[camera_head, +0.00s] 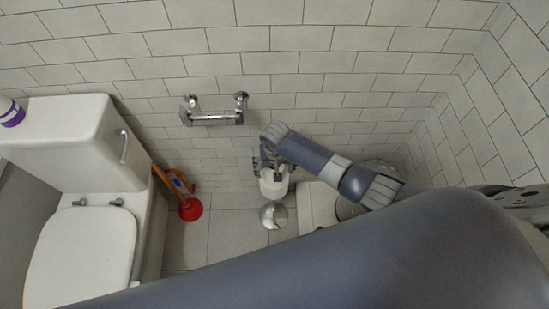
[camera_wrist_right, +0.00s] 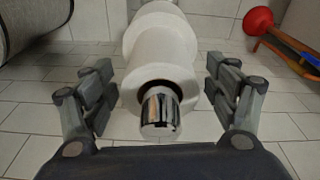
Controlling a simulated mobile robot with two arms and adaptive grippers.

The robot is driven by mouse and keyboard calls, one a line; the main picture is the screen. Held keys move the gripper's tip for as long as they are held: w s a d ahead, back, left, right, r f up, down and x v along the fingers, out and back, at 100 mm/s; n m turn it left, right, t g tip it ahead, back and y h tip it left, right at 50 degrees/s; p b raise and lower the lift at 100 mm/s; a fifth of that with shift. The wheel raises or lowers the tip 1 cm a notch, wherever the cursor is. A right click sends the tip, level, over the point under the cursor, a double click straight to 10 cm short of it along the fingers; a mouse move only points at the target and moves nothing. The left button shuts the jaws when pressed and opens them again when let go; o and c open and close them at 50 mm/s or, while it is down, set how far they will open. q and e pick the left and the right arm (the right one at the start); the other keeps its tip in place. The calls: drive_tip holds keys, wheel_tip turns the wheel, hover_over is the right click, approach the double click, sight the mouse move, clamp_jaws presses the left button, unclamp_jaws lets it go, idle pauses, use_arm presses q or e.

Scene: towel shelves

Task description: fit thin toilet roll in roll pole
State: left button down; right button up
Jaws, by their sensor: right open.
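My right gripper (camera_wrist_right: 165,95) is open, with one finger on each side of a white toilet roll (camera_wrist_right: 160,77). Gaps show between the fingers and the roll in the right wrist view. A chrome cylindrical end, apparently of the roll pole (camera_wrist_right: 160,108), shows in front of the roll's hole. More white roll-shaped surface (camera_wrist_right: 160,30) lies behind it. In the head view, the right gripper (camera_head: 272,166) is over the white roll (camera_head: 273,186), low near the wall. My left gripper is out of view.
A chrome holder (camera_head: 213,118) is fixed to the tiled wall. A toilet (camera_head: 85,250) stands at the left. A red plunger (camera_head: 190,209) stands beside it. A grey cylindrical object (camera_wrist_right: 30,25) is at the upper left of the wrist view.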

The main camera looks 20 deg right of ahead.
drive_tip(key=r, duration=0.3)
drive_tip(key=s+r, duration=0.1)
drive_tip(key=r, duration=0.5)
drive_tip(key=shift+s+a+r, duration=0.15)
drive_tip(key=shift+s+r, duration=0.05)
